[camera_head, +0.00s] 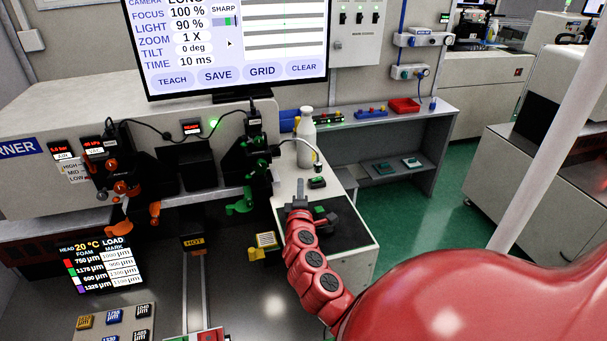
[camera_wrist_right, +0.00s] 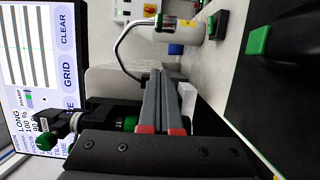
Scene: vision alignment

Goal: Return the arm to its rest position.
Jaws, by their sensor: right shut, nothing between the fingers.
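My right arm (camera_head: 318,270), red with dark joint caps, reaches up from the lower right in the head view. Its right gripper (camera_head: 298,200) is over the white side cabinet (camera_head: 348,262), near a black pad. In the right wrist view the two grey fingers of the right gripper (camera_wrist_right: 161,80) lie together, shut and empty. My left gripper does not show.
A white bottle (camera_head: 306,138) and a small green-button box (camera_head: 317,182) stand on the cabinet top beyond the gripper. A black post with green knobs (camera_head: 240,205) is left of it. Green floor (camera_head: 420,230) is clear to the right.

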